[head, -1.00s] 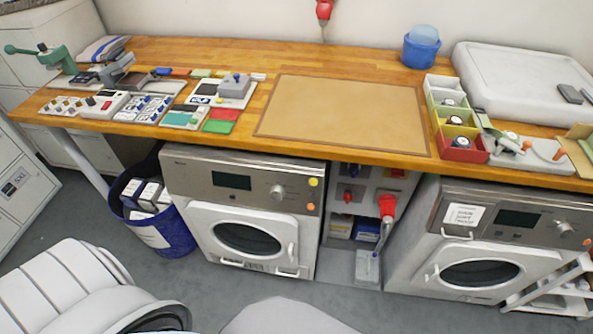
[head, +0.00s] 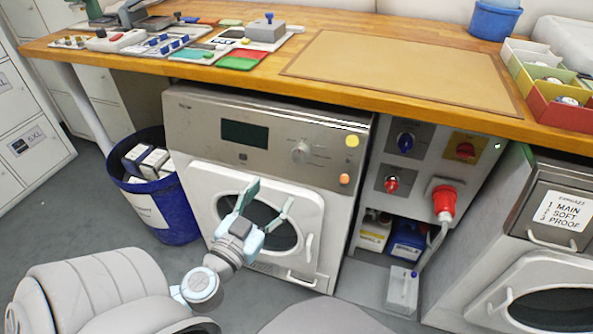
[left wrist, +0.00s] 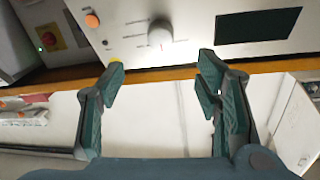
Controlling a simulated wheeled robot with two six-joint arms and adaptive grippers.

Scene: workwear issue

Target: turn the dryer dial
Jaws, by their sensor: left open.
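The front-loading machine (head: 190,125) under the left of the counter has a round grey dial (head: 301,152) on its panel, between a dark display (head: 245,133) and a yellow button (head: 352,141). The dial also shows in the left wrist view (left wrist: 160,36), beyond the fingertips. My left gripper (head: 270,197) is open and empty, in front of the door and below the dial in the head view. In the left wrist view its fingers (left wrist: 162,76) are spread apart, with the dial roughly between their lines and not touched. My right gripper is out of view.
An orange button (head: 344,179) sits below the yellow one. A panel with switches and a red plug (head: 444,200) stands to the right, beside a second machine (head: 470,230). A blue bin (head: 180,215) stands at left. The wooden counter (head: 300,42) overhangs the panel.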

